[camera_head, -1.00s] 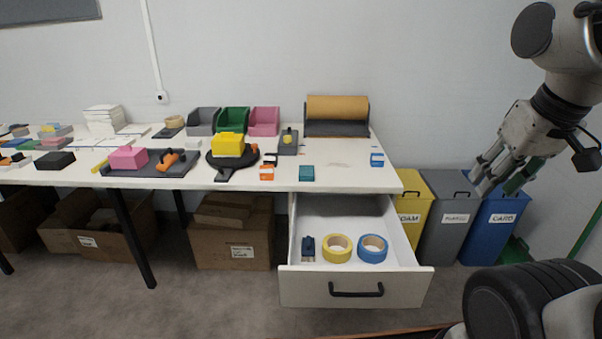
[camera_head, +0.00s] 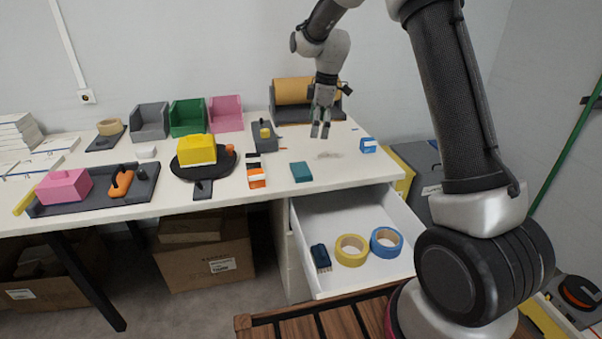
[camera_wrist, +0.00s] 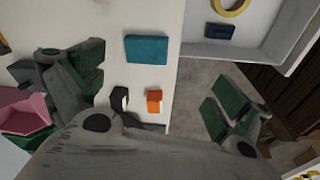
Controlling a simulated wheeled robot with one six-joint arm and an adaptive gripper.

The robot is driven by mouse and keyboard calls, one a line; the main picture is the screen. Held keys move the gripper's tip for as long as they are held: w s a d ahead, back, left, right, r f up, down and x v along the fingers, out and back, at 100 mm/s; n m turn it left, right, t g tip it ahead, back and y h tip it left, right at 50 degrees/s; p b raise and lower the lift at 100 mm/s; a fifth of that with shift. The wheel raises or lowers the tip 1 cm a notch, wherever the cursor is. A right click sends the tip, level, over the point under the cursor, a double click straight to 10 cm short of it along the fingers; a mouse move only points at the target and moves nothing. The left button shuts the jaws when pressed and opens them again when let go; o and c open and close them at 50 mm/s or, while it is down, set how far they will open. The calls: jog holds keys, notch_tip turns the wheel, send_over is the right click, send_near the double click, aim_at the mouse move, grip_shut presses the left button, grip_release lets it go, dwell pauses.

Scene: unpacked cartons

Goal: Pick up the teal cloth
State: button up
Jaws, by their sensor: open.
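The teal cloth (camera_head: 301,172) is a small flat folded block on the white table, close to its front edge and above the open drawer. In the wrist view the teal cloth (camera_wrist: 147,49) lies beyond the gap between my fingers, untouched. My gripper (camera_head: 320,131) is open and empty, pointing down above the table, behind and slightly right of the cloth. In the wrist view my gripper (camera_wrist: 155,92) has its dark green finger pads spread wide.
An orange-and-white box (camera_head: 257,178) stands just left of the cloth. A blue box (camera_head: 368,146) stands to the right. The open drawer (camera_head: 340,205) holds a yellow tape roll (camera_head: 351,250), a blue tape roll (camera_head: 386,242) and a dark brush (camera_head: 320,258). Coloured bins and a brown roll stand behind.

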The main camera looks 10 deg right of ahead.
aim_at(301, 168)
jog(key=w+a+f+n, duration=0.1)
jog(key=f, duration=0.2)
jog(key=w+a+f+n, duration=0.1)
jog(key=w+f, duration=0.1)
jog(key=f, duration=0.2)
jog(key=w+a+f, duration=0.1)
jog(key=f, duration=0.3)
jog(key=shift+w+a+f+n+g, duration=0.1)
jog(key=shift+w+f+n+g, duration=0.1)
jog(key=shift+w+n+g, duration=0.15)
jog(key=f, duration=0.3)
jog(key=a+f, duration=0.1)
jog(key=f, duration=0.1)
jog(key=shift+s+f, duration=0.25)
jog(key=c, duration=0.8)
jog(key=shift+r, duration=0.1)
notch_tip(301, 168, up, 10)
jog(key=o, duration=0.5)
jog(key=shift+c, duration=0.2)
jog(key=c, duration=0.3)
jog(key=shift+c, duration=0.2)
